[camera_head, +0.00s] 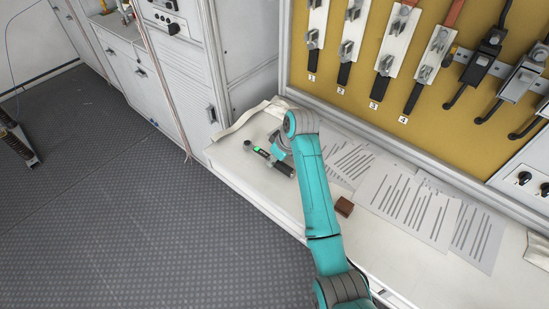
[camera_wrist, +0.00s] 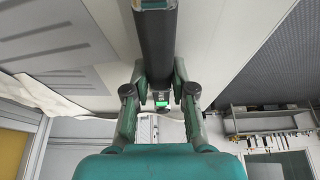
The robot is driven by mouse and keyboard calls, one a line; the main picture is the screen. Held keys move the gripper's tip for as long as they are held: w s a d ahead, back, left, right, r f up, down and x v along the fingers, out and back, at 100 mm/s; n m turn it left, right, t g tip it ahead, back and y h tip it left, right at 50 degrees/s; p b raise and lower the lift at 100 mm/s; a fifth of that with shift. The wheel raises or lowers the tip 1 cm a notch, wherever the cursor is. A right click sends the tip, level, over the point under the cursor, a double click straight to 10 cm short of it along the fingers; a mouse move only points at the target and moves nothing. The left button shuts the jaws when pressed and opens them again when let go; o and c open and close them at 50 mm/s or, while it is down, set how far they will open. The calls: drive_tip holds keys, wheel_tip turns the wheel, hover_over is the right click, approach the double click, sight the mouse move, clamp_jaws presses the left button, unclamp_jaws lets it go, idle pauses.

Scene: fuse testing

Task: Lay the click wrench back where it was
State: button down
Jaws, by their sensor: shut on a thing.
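The click wrench (camera_head: 283,169) is at the left end of the white bench (camera_head: 232,160) in the head view. It has a black handle, a small lit green display and a ratchet head pointing up and left. In the wrist view its black handle (camera_wrist: 155,42) runs between the fingers, with the green display below it. My gripper (camera_wrist: 159,75) is shut on the wrench by its handle. In the head view my arm hides part of the gripper. I cannot tell whether the wrench touches the bench top or hangs just above it.
Printed sheets (camera_head: 410,205) cover the bench right of my arm, with a small brown block (camera_head: 344,206) near them. A pale cloth (camera_head: 250,117) lies at the bench's back left end. A yellow board (camera_head: 345,80) with numbered switches stands behind. The bench around the wrench looks clear.

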drive_tip(key=shift+f, duration=0.25)
drive_tip(key=c, duration=0.9)
unclamp_jaws()
drive_tip(key=v, duration=1.2)
